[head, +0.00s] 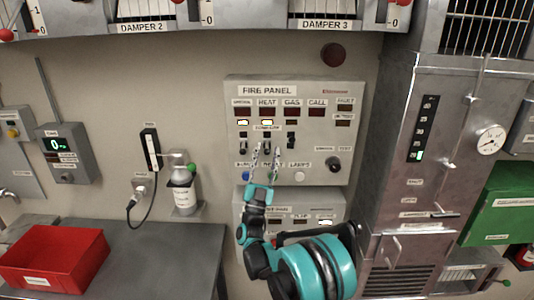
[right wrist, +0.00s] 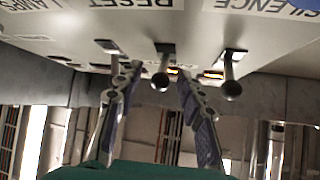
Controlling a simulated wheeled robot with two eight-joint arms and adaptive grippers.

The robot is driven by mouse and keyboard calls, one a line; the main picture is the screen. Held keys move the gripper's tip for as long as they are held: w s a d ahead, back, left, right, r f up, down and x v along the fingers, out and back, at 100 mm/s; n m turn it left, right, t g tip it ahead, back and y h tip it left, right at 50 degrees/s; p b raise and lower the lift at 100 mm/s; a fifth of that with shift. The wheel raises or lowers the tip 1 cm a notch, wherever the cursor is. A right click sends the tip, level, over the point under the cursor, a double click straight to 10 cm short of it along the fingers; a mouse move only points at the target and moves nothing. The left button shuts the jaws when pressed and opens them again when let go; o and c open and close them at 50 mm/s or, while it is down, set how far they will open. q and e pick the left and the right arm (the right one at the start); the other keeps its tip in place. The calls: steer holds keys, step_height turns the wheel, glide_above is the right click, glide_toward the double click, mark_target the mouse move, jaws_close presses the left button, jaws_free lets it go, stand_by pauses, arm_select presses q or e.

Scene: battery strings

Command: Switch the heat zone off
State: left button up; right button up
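The grey fire panel (head: 322,172) hangs on the wall, with zone columns labelled HEAT, GAS and CALL and one more at the left. An amber lamp (head: 267,122) is lit under HEAT. My right gripper (head: 265,152) points up at the row of toggle switches below, its fingers apart. In the right wrist view, which is upside down, the middle lever (right wrist: 163,76) stands between the open fingers, above the RESET label's column; contact is not visible. A neighbouring lever (right wrist: 232,86) is outside the fingers; another is partly behind the left finger. My left gripper is out of view.
The gas toggle (head: 291,140) is close to the right finger. A blue button (head: 246,175), a white button (head: 299,177) and a black knob (head: 335,164) sit lower on the panel. A second panel (head: 320,208) is below. A metal cabinet (head: 395,190) stands at the right.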

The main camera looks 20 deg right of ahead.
steer(key=v, duration=1.1)
steer(key=shift+s, duration=0.15)
steer(key=w+a+r+n+y, duration=0.3)
steer(key=r+n+y, duration=0.2)
steer(key=n+y, duration=0.6)
arm_select(q)
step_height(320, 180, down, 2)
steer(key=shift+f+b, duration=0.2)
steer(key=shift+b, duration=1)
arm_select(e)
steer(key=s+d+f+g+y, duration=0.1)
steer(key=s+f+g, duration=0.4)
steer(key=s, duration=0.6)
steer(key=s+d+f+g+y, duration=0.2)
steer(key=s+f+g, duration=0.3)
steer(key=s+f, duration=0.5)
steer(key=s+d+f+g+y, duration=0.1)
steer(key=s+f+g, duration=0.5)
steer(key=s, duration=0.6)
steer(key=shift+s+d+f+n+y, duration=0.2)
steer(key=shift+s+f+n+y, duration=0.15)
steer(key=shift+f, duration=0.4)
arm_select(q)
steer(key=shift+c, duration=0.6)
arm_select(e)
steer(key=shift+c, duration=0.6)
